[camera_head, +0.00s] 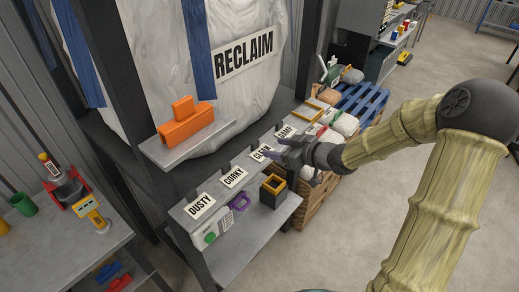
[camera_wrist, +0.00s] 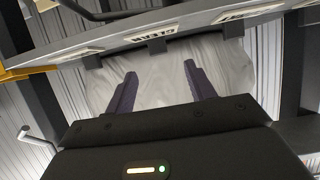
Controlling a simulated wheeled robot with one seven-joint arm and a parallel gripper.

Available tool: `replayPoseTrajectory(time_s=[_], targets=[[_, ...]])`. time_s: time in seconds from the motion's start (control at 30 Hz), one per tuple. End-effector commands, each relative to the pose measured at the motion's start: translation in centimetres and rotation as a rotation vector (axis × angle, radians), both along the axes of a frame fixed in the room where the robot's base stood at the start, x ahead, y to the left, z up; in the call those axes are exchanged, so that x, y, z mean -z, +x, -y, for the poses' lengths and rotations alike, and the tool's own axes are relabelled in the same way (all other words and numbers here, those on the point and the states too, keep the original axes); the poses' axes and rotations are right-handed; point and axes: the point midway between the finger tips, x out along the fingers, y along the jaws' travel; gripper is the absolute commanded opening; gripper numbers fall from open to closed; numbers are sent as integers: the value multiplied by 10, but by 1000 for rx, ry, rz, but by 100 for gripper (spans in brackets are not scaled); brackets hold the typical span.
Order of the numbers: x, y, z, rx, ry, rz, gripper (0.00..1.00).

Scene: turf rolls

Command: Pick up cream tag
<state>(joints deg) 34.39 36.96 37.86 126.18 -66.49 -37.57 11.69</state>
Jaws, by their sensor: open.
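My gripper (camera_head: 278,149) is open in front of the shelf edge, beside the white label reading CLEAN (camera_head: 262,153). In the wrist view its two dark purple fingers (camera_wrist: 160,72) are spread, with nothing between them but pale draped sheeting behind. The CLEAN label also shows in the wrist view (camera_wrist: 155,29), upside down on the grey shelf edge. I cannot make out a separate cream tag in either view. My gripper and wrist hide part of the shelf near the DAMP label (camera_head: 284,133).
The grey labelled shelf also has DUSTY (camera_head: 201,205) and CORKY (camera_head: 233,177) labels. Below are a purple item (camera_head: 239,202) and a black box with a yellow rim (camera_head: 272,190). An orange block (camera_head: 186,124) sits on a higher ledge. Wooden crates (camera_head: 318,197) stand right; the floor there is open.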

Motion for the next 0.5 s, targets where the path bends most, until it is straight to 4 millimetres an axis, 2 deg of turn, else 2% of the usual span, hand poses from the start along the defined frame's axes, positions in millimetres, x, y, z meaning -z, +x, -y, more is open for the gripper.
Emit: replayPoseTrajectory(time_s=[0.2,0.5], targets=[[13,21,-28,-2,2,-1,55],[19,28,-35,1,-1,0,55]])
